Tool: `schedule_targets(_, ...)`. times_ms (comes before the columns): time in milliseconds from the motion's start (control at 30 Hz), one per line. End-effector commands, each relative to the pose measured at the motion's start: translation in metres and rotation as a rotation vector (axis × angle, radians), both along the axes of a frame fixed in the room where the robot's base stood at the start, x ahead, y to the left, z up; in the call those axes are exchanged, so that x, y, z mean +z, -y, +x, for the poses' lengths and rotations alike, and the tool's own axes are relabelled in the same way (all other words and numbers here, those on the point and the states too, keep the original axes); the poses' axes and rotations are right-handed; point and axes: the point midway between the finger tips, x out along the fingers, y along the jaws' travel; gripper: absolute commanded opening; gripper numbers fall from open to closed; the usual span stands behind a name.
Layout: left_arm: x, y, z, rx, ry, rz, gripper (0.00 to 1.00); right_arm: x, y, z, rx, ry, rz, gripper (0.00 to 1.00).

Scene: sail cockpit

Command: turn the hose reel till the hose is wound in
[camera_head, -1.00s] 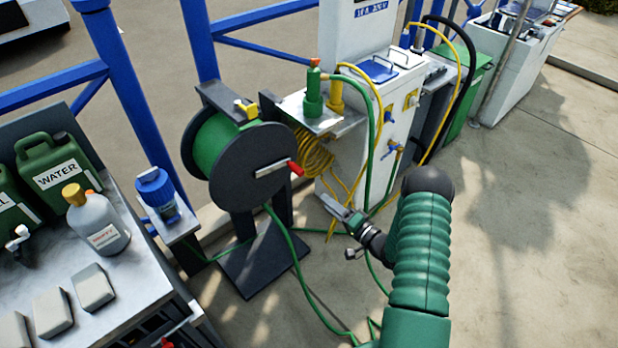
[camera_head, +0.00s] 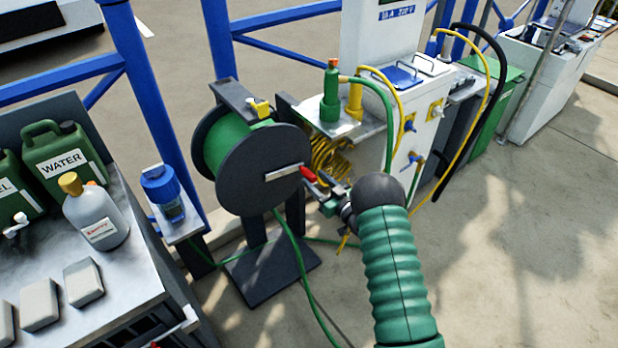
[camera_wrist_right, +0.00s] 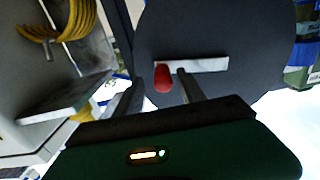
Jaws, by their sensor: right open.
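The hose reel (camera_head: 262,178) is a dark-flanged drum on a stand, with green hose (camera_head: 232,145) wound on it. A length of green hose (camera_head: 292,256) hangs from the reel to the floor. A grey crank arm (camera_head: 284,172) with a red handle (camera_head: 307,173) sits on the near flange, handle to the right. My right gripper (camera_head: 318,186) is open at the red handle. In the right wrist view, the red handle (camera_wrist_right: 162,79) shows between the spread fingers (camera_wrist_right: 157,90); contact cannot be told. My left gripper is not in view.
A white service pedestal (camera_head: 385,110) with yellow hose (camera_head: 330,155) stands right of the reel. A shelf with a green bottle (camera_head: 330,95) juts out near the handle. A bench (camera_head: 130,285) with jugs stands at left. Open floor (camera_head: 500,250) lies to the right.

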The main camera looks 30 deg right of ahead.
Motion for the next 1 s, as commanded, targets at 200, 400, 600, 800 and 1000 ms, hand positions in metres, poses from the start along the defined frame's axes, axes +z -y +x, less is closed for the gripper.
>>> schedule_targets(200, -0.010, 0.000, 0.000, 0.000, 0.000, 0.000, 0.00, -0.001, -0.004, 0.034, 0.001, 0.001, 0.000, 0.47)
schedule_targets(400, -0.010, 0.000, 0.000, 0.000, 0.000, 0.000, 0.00, 0.000, -0.003, 0.039, -0.001, -0.001, 0.002, 0.47)
schedule_targets(600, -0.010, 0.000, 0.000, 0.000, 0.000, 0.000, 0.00, 0.000, -0.003, 0.039, -0.001, -0.001, 0.002, 0.36)
schedule_targets(800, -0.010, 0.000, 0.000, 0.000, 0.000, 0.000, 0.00, 0.000, -0.003, 0.039, -0.001, -0.001, 0.001, 0.10)
schedule_targets(1000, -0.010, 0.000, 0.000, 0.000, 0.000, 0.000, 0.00, 0.000, -0.003, 0.039, -0.002, 0.000, 0.001, 0.00)
